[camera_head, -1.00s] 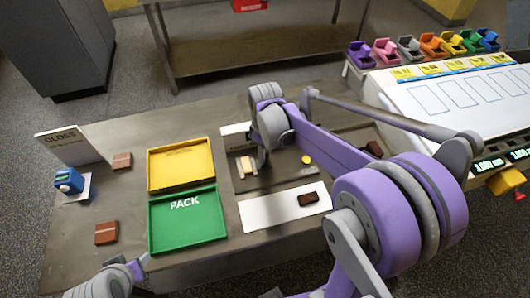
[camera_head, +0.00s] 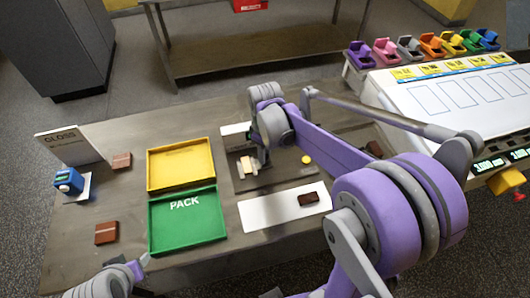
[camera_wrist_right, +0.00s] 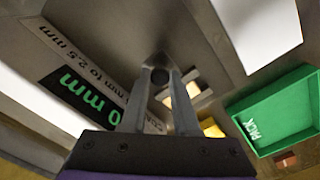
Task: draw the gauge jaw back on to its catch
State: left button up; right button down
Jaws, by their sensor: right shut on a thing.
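The gauge stands on a dark plate (camera_head: 280,180) in the middle of the bench and is largely hidden by my right arm. Its pale parts (camera_head: 247,165) show left of my right gripper (camera_head: 262,158). In the right wrist view, my right gripper (camera_wrist_right: 160,85) is shut on a dark round-ended piece (camera_wrist_right: 159,72), which I take to be part of the gauge jaw. A panel with green digits ending in mm (camera_wrist_right: 80,92) lies left of the fingers. The catch cannot be made out. My left gripper (camera_head: 140,266) is low at the left front edge; its fingers are unclear.
A yellow tray (camera_head: 150,170) and a green PACK tray (camera_head: 153,228) lie left of the gauge. A white sheet (camera_head: 262,212) with a dark chocolate (camera_head: 308,198) lies in front. Brown pieces, a blue device (camera_head: 66,180) and a GLOSS card (camera_head: 68,147) are farther left.

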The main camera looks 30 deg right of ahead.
jog(key=d, duration=0.2)
jog(key=s+d+b, duration=0.1)
jog(key=d, duration=0.2)
jog(key=shift+s, duration=0.15)
jog(key=c, duration=0.6)
grip_release()
jog(key=shift+d, duration=0.15)
jog(key=shift+c, duration=0.2)
jog(key=shift+r, duration=0.25)
notch_tip(320, 180, up, 10)
jog(key=shift+r+p, duration=0.15)
jog(key=shift+p, duration=0.2)
